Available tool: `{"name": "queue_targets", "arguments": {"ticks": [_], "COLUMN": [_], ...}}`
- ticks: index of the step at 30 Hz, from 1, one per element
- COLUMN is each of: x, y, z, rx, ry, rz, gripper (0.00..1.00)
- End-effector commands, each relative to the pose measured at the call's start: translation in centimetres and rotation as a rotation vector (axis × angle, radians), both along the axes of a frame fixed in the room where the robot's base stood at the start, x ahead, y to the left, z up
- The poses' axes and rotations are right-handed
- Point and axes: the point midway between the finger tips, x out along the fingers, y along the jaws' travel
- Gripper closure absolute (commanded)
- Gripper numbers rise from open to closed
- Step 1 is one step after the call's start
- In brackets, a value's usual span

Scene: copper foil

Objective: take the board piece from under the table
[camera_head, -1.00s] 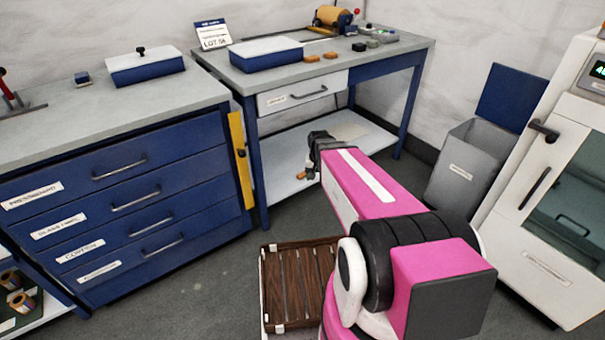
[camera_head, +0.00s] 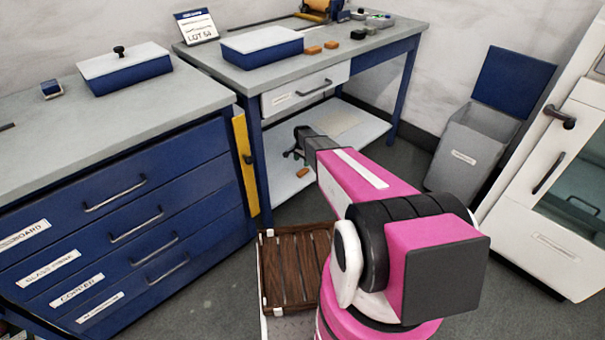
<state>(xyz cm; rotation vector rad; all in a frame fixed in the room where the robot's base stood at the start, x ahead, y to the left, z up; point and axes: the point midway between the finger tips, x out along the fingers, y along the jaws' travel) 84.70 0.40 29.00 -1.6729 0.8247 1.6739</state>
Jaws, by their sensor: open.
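The table (camera_head: 350,57) has a grey top and blue legs, with a pale lower shelf (camera_head: 372,130) under it. A flat beige sheet (camera_head: 340,121) lies towards the back of that shelf. A small orange-brown piece (camera_head: 302,172) lies near the shelf's front left edge. I cannot tell for certain which of these is the board piece. My gripper (camera_head: 293,154) is under the tabletop, over the left part of the shelf. It is open, just above and left of the orange-brown piece in the picture. My dark wrist hides part of the shelf.
A blue drawer cabinet (camera_head: 120,200) stands left, with a yellow strip (camera_head: 246,165) beside the table leg. A brown slatted tray (camera_head: 297,270) is near my base. A grey bin (camera_head: 470,150) and a white glass-doored cabinet (camera_head: 560,200) stand right. Grey floor is clear between.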

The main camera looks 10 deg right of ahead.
Motion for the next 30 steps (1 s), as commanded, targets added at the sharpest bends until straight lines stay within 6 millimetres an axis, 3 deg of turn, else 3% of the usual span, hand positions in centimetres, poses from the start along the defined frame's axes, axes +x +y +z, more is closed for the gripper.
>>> {"name": "queue_targets", "arguments": {"ticks": [3,11,19,28,30], "x": [0.2,0.2,0.3,0.2,0.2], "y": [0.0,-0.1,-0.4,-0.4,-0.4], "z": [-2.0,-3.6,-7.3,-7.9,-7.9], "rx": [0.000,0.000,-0.001,0.000,0.000], "ry": [0.000,0.000,0.001,-0.001,-0.001], "rz": [0.001,0.001,0.002,0.002,0.002], "gripper": [0.35,0.35,0.35,0.35,0.58]}}
